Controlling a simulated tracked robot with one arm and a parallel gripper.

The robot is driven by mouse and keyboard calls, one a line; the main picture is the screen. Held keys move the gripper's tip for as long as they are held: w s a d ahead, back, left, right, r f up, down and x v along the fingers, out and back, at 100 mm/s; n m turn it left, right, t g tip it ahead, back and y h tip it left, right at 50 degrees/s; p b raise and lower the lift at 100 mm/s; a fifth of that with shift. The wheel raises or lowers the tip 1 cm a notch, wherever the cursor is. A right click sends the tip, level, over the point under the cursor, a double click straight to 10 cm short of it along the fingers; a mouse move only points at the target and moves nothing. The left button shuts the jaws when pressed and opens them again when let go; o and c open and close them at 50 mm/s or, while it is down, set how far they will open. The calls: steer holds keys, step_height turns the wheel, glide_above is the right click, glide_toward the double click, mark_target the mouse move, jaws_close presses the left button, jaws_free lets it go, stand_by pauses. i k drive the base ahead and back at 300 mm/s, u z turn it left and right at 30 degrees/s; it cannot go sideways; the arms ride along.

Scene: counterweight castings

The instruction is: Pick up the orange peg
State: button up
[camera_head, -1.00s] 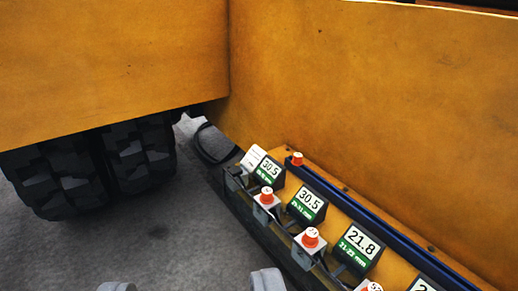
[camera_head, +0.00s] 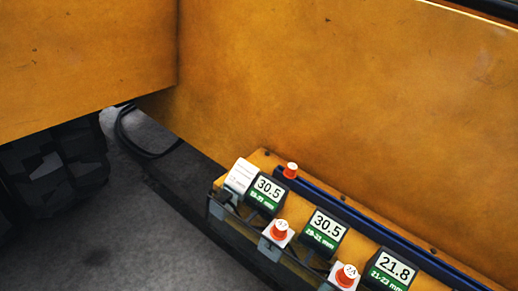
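Three small orange pieces with pale tops show in the head camera view, and I cannot tell for sure which is the task's peg. One orange peg (camera_head: 290,171) stands upright on the yellow ledge, behind the first "30.5" display and near the end of a dark blue rail. A second orange piece (camera_head: 280,230) sits on a white square block in front of the displays. A third orange piece (camera_head: 346,276) sits on a similar block at the bottom edge. My gripper is not in view.
Dark display blocks reading 30.5 (camera_head: 267,190), 30.5 (camera_head: 325,227) and 21.8 (camera_head: 392,271) line the yellow ledge. A tall yellow wall (camera_head: 340,100) rises behind. A black tyre (camera_head: 55,170) stands at left, with grey floor (camera_head: 150,235) between.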

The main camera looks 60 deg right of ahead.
mark_target(290, 173)
steer(key=z, duration=0.3)
steer(key=i, duration=1.2)
steer(key=z, duration=1.1)
steer(key=i, duration=0.5)
steer(key=z, duration=0.15)
steer(key=k, duration=0.9)
steer(key=z, duration=0.15)
steer(key=i, duration=0.9)
steer(key=u, duration=0.05)
